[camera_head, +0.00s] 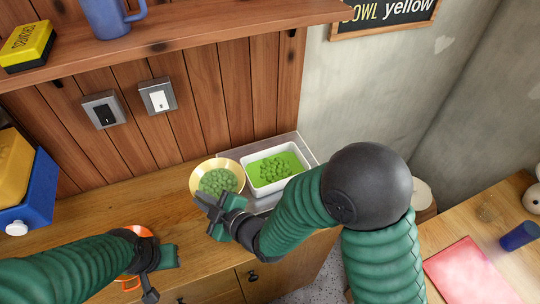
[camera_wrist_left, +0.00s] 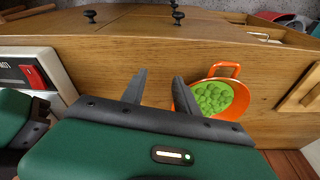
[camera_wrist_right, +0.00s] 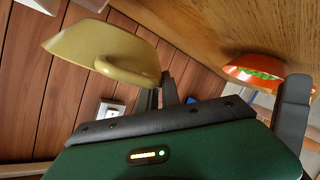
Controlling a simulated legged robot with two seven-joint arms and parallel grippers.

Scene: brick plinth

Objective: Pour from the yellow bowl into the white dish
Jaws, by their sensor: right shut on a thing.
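The yellow bowl (camera_head: 196,187) holds many green balls in the head view. My right gripper (camera_head: 217,203) is at its near side and shut on it. The bowl's pale outside (camera_wrist_right: 95,47) shows in the right wrist view, close to the fingers; the exact contact is hard to see. The white dish (camera_head: 252,187) stands just right of the bowl, with a green inside and a heap of green balls in it. My left gripper (camera_wrist_left: 157,90) is open and empty, beside an orange bowl (camera_wrist_left: 236,133) with a handle and green balls.
The white dish is on a grey tray (camera_head: 308,155) against the wooden back wall. A blue and yellow box (camera_head: 35,190) stands at the far left. A shelf (camera_head: 190,35) hangs above with a blue mug (camera_head: 108,18). Wooden counter is clear left of the yellow bowl.

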